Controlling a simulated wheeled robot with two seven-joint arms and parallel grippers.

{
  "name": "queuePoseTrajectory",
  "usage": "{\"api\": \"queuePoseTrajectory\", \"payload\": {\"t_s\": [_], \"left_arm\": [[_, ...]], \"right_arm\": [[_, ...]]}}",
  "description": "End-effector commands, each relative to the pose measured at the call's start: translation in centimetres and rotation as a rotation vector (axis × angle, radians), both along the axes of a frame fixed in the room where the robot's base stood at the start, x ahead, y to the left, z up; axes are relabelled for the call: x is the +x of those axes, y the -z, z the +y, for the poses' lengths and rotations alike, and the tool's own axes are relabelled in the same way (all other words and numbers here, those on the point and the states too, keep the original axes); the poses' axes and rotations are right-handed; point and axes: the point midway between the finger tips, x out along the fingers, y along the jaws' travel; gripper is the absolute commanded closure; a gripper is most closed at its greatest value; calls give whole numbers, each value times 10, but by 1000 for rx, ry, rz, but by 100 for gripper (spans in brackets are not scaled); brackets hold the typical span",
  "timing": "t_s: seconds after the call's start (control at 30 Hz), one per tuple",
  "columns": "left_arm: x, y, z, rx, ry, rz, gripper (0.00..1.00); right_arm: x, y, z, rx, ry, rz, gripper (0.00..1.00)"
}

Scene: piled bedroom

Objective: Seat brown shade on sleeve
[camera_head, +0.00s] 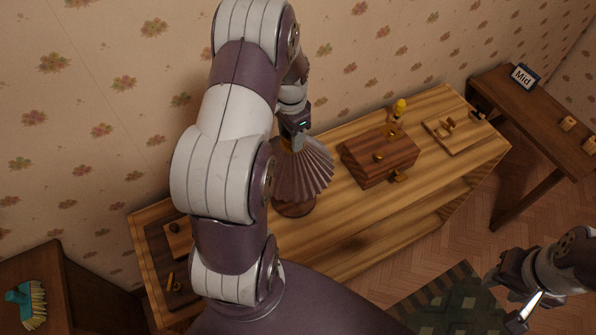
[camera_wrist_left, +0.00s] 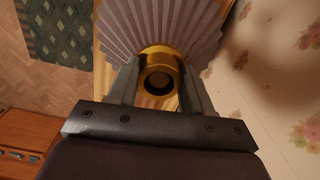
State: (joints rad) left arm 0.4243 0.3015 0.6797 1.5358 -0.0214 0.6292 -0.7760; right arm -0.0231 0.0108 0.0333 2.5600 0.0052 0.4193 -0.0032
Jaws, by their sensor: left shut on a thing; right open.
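The brown pleated shade (camera_head: 303,176) is in the head view, flaring downward over the near-left part of the wooden table. My left gripper (camera_head: 298,141) is shut at its narrow top. In the left wrist view my left gripper's fingers (camera_wrist_left: 160,88) grip either side of a brass collar (camera_wrist_left: 158,57), with the shade's pleats (camera_wrist_left: 160,22) fanned beyond it. A round dark red-brown base (camera_head: 294,209) shows below the shade's rim. The sleeve is not distinguishable; the shade covers whatever stands beneath it. My right gripper (camera_head: 522,303) is open, empty, and low at the right, away from the table.
On the table (camera_head: 337,253), a wooden box (camera_head: 370,168) with brass fittings stands right of the shade. A yellow bulb (camera_head: 399,107) stands behind it. A wooden board (camera_head: 455,137) lies at the far right. A tray (camera_head: 150,245) is at left. The patterned wall is close behind.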

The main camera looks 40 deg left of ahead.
Motion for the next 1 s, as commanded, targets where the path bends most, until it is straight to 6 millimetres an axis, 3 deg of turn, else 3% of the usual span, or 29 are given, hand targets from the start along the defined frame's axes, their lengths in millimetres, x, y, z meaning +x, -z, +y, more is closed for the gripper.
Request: {"api": "queuePoseTrajectory", "payload": {"t_s": [1.0], "left_arm": [[0, 7, 0, -1, 1, 0, 99]], "right_arm": [[0, 3, 0, 0, 0, 0, 57]]}}
